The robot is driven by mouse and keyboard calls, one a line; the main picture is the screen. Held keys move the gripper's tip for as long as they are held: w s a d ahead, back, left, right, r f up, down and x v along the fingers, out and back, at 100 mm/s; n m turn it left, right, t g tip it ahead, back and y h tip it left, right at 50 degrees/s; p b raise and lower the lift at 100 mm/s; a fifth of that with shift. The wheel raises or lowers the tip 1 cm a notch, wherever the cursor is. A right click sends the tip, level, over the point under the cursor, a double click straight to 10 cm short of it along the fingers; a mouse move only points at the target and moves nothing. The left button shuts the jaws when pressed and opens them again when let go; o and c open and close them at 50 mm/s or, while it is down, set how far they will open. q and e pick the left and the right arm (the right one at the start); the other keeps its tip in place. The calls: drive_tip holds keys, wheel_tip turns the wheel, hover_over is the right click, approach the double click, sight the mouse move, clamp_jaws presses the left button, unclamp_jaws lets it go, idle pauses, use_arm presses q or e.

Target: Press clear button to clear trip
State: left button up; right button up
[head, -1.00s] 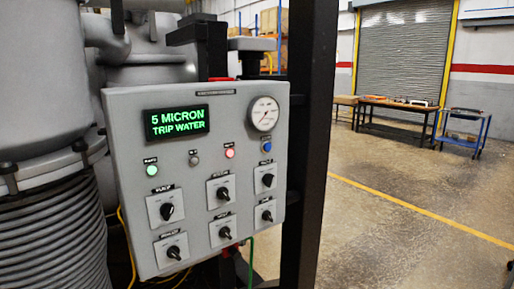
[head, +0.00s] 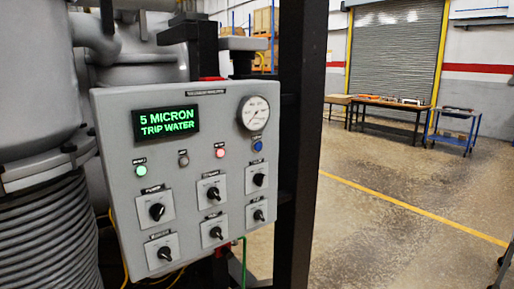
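A grey control panel (head: 205,165) faces me at the left of the head view. Its display (head: 165,121) reads "5 MICRON TRIP WATER" in green. Below the display is a row of small round buttons or lamps: a lit green one (head: 142,171), a dark grey one (head: 183,161), a lit red one (head: 220,153) and a blue one (head: 258,146). Their labels are too small to read surely, so I cannot tell which is the clear button. Neither of my grippers is in view.
Several black rotary knobs (head: 157,211) and a round gauge (head: 254,113) are on the panel. A black post (head: 298,150) stands right of it, and a grey ribbed vessel (head: 45,235) stands left. Open floor (head: 390,225) lies right, with a workbench (head: 385,107) and blue cart (head: 453,126) behind.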

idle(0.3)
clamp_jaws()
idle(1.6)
